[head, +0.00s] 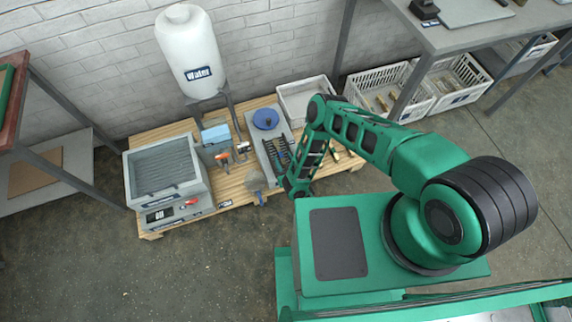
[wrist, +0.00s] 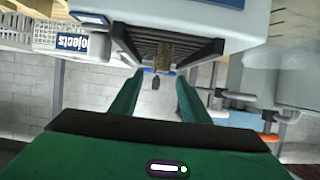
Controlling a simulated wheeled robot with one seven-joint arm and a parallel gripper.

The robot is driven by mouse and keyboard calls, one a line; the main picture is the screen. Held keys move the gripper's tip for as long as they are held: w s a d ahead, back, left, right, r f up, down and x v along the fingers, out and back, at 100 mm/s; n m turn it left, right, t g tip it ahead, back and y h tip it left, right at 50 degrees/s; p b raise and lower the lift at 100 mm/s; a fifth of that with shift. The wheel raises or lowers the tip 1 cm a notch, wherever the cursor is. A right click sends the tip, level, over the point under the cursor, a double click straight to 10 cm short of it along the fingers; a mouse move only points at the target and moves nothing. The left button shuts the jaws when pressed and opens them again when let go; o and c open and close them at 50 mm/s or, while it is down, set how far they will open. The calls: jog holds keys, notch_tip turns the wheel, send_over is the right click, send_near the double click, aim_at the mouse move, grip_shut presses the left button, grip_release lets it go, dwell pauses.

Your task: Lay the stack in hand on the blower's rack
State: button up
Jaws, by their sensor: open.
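The blower (head: 265,143) is a grey unit with a blue round part on top and a black slatted rack (head: 278,152) at its front. In the wrist view the picture is upside down, and the blower's grey body (wrist: 200,18) and its rack (wrist: 205,50) fill the top middle. A small tan stack (wrist: 166,54) shows among the dark slats and appears to lie on the rack. My gripper (wrist: 159,77) is open, its green fingers spread apart just short of the rack, with no stack visible between them. In the head view my arm's end hides the fingers.
On the wooden pallet (head: 240,190), left of the blower, stand an oil bath (head: 165,175) and a white water tank (head: 188,50). A white bin (head: 305,97) is behind the blower, with crates (head: 455,85) right. Floor in front of the pallet is clear.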

jog(key=shift+v, duration=2.2)
jog(key=shift+f, duration=0.1)
